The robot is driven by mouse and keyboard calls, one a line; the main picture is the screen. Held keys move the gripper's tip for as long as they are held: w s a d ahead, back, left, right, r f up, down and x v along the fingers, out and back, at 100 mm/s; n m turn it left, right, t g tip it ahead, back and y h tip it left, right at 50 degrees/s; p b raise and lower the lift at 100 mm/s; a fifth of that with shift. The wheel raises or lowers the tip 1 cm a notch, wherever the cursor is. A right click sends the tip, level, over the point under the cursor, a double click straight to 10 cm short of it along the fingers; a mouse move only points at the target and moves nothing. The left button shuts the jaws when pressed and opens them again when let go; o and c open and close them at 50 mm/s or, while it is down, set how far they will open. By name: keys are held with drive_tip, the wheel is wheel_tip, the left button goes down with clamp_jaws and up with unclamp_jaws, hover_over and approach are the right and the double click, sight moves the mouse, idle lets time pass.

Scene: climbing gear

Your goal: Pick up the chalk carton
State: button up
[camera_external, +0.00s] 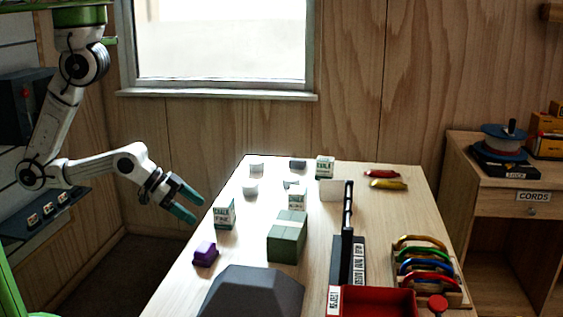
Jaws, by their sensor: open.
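Several white and green chalk cartons stand upright on the wooden table. The nearest chalk carton (224,213) is by the table's left edge. A second carton (297,197) stands behind the green block, and a third (325,167) is at the back. The view does not show which one is meant. My gripper (199,211) is open and empty, just left of the nearest carton, beyond the table's left edge. Its dark green fingers point down to the right, towards that carton, apart from it.
A green block (287,237), a purple block (205,254) and a dark grey angular block (252,293) lie nearby. White pieces (250,188) sit behind. A black divider (347,240), red tray (378,301) and coloured carabiners (425,262) occupy the right.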

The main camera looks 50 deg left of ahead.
sight(233, 215)
drive_tip(key=w+d+r+h, duration=0.1)
drive_tip(key=d, duration=0.1)
drive_tip(key=w+d+t+h, duration=0.1)
drive_tip(key=d, duration=0.1)
drive_tip(key=w+d+r+t+h, duration=0.1)
drive_tip(key=d, duration=0.1)
drive_tip(key=shift+r, duration=0.35)
drive_tip(key=shift+p+x, duration=0.55)
drive_tip(key=shift+x, duration=2.6)
drive_tip(key=shift+f, duration=0.15)
drive_tip(key=shift+c, duration=0.3)
drive_tip(key=c, duration=1)
